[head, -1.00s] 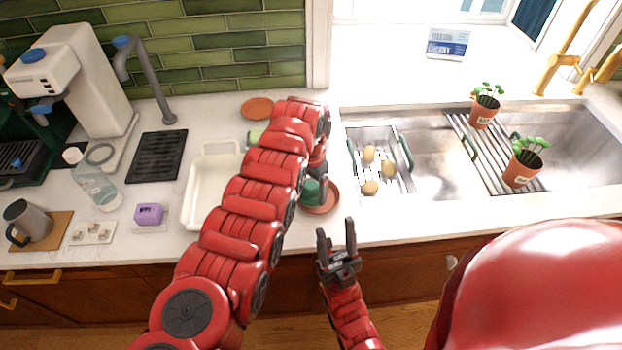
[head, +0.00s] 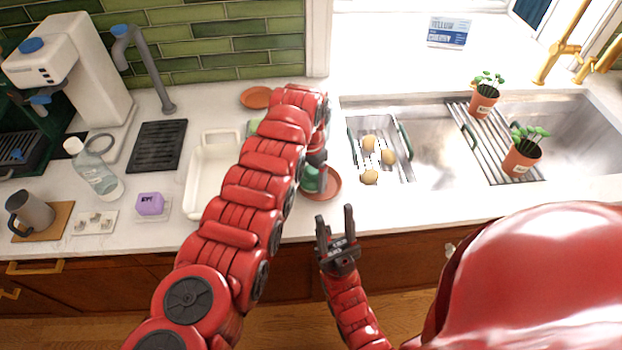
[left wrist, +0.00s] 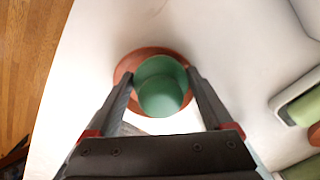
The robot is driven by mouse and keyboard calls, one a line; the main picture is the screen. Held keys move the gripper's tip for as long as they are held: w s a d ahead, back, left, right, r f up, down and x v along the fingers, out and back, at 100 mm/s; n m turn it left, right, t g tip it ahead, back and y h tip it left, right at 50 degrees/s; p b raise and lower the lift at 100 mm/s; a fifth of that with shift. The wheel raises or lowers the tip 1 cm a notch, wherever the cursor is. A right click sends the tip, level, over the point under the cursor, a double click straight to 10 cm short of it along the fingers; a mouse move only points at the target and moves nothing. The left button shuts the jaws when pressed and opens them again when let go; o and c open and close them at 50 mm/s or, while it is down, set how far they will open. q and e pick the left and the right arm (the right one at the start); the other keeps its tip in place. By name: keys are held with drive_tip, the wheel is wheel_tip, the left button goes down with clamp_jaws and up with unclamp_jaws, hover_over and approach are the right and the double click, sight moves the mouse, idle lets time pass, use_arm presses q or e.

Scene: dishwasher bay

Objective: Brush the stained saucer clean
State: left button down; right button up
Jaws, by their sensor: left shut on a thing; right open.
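A terracotta saucer (head: 331,189) lies on the counter near its front edge, left of the sink; it also shows in the left wrist view (left wrist: 122,72). My left gripper (head: 317,168) is above it, shut on a green round brush (head: 311,181). In the left wrist view the brush (left wrist: 160,88) sits between the fingertips and covers most of the saucer. I cannot tell whether the brush touches the saucer, and no stain shows on the visible rim. My right gripper (head: 337,228) is open and empty in front of the counter edge.
A second terracotta saucer (head: 255,97) lies at the back. A white tray (head: 200,190) stands to the left, with a green item partly hidden by my arm.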

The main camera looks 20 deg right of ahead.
sight(311, 169)
use_arm(q)
drive_tip(key=shift+w+d+r, duration=0.1)
drive_tip(key=shift+d+r, duration=0.05)
drive_tip(key=shift+r, duration=0.45)
drive_tip(key=shift+w+d+r, duration=0.1)
drive_tip(key=shift+r, duration=1.3)
drive_tip(key=shift+r+b, duration=0.35)
drive_tip(key=shift+r, duration=1.35)
